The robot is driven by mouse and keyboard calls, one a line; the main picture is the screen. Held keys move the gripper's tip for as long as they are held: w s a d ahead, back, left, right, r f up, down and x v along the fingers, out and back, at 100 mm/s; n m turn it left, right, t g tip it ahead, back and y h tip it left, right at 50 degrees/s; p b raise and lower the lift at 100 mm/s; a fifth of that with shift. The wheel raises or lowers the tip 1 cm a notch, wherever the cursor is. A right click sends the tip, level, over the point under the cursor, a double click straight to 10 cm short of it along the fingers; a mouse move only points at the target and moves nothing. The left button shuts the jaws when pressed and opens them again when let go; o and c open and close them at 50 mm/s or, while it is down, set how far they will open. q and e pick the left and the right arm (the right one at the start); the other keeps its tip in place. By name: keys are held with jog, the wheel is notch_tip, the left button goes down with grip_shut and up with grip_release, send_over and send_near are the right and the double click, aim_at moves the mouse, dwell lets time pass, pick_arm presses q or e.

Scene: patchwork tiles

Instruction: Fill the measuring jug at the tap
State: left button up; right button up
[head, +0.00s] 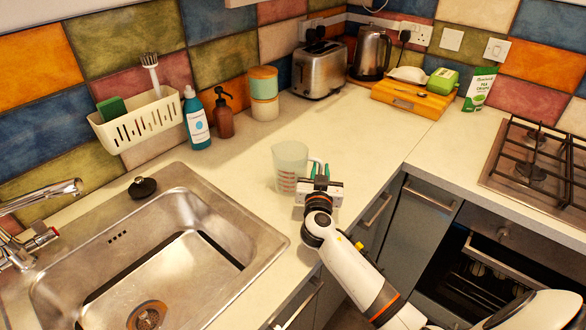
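The measuring jug (288,160) is translucent with red markings and stands upright on the worktop, right of the sink. Its handle faces right, towards my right gripper (320,171). The gripper's fingertips are at the handle; whether they are closed on it cannot be made out. The tap (50,188) is chrome and sits at the left edge, with its spout reaching over the sink (255,237) and a red-marked handle below. The jug looks empty. My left gripper is not in view.
A black plug (143,187) lies on the sink's back rim. Toaster (320,70) and kettle (371,53) stand at the back. Worktop around the jug is clear.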

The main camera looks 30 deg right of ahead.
jog(key=x, duration=0.2)
jog(key=shift+w+d+f, duration=0.1)
jog(key=shift+w+d, duration=0.1)
jog(key=shift+s, duration=0.1)
grip_shut()
jog(key=shift+a, duration=0.1)
notch_tip(320, 180, up, 10)
dwell(0.3)
